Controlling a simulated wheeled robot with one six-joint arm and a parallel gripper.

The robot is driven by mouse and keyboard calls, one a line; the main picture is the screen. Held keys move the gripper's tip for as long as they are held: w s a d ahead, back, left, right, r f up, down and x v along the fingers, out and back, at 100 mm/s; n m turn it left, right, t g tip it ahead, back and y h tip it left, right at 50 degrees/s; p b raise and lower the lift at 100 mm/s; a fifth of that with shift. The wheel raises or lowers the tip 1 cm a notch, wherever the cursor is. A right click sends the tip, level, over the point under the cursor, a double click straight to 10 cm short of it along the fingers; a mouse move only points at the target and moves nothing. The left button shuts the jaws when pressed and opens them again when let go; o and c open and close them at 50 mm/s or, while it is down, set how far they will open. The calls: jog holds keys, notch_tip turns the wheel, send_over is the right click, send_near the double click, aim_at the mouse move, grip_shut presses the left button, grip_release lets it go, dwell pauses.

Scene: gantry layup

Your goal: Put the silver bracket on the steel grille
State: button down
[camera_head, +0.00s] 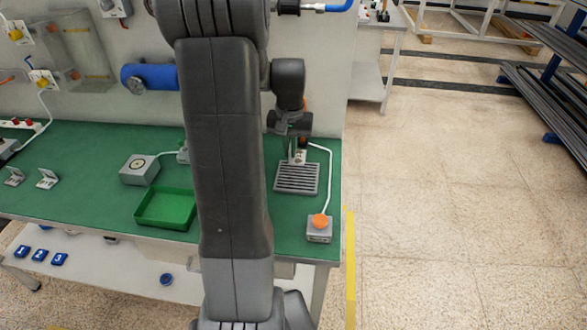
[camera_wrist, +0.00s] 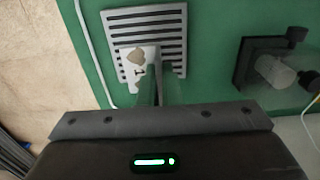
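The steel grille (camera_head: 297,179) lies on the green bench top near its right end. It also shows at the top of the wrist view (camera_wrist: 172,48). A silver bracket (camera_head: 298,157) is at my gripper's fingertips, over the grille's far edge in the head view. The bracket also shows in the wrist view (camera_wrist: 128,66), in front of the slats. My gripper (camera_head: 297,146) points down, its fingers close together on the bracket. I cannot tell whether the bracket touches the grille. Two similar silver brackets (camera_head: 14,177) (camera_head: 47,179) stand at the bench's left.
A box with an orange button (camera_head: 319,228) stands right of the grille, with a white cable. A green tray (camera_head: 166,209) and a grey box with a round dial (camera_head: 139,169) are further left. A black fixture (camera_wrist: 270,62) is beside the grille in the wrist view.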

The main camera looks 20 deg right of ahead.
aim_at(290, 176)
jog(key=shift+f, duration=3.4)
jog(key=shift+f, duration=0.25)
jog(key=c, duration=1.6)
grip_release()
jog(key=shift+r, duration=0.1)
notch_tip(290, 176, up, 12)
jog(key=shift+r, duration=0.15)
